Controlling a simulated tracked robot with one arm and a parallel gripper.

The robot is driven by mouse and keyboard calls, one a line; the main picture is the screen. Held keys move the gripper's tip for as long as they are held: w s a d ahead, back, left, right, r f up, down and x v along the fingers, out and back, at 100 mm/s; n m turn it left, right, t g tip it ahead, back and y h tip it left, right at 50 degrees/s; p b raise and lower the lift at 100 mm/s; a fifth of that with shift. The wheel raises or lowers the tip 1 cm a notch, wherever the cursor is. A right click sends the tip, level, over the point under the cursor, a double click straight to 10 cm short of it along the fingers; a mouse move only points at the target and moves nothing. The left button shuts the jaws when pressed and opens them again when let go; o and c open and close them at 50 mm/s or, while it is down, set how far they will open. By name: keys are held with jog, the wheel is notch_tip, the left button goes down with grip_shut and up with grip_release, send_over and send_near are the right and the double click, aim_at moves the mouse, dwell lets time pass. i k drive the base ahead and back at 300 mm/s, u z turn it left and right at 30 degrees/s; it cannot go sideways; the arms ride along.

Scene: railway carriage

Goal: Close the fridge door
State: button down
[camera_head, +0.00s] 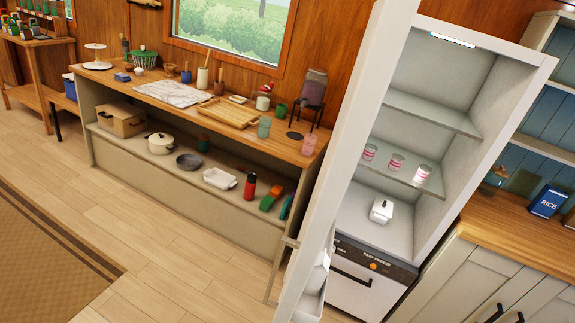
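The fridge (425,150) stands right of centre, tilted in the picture, with its lit interior in view. Its white door (352,135) is wide open and shows nearly edge-on along the left side of the fridge. Door bins (316,285) show at the door's lower part. Several pink-and-white cups (396,163) stand on a shelf inside, and a white lidded container (381,211) sits on the fridge floor. My gripper is not in view.
A long wooden counter (290,148) with kitchenware runs left of the door. A cabinet with a wooden top (500,228) stands right of the fridge. The plank floor (180,265) is clear in front, beside a brown rug (45,265).

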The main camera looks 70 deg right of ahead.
aim_at(389, 24)
jog(key=i, duration=1.75)
jog(key=z, duration=2.95)
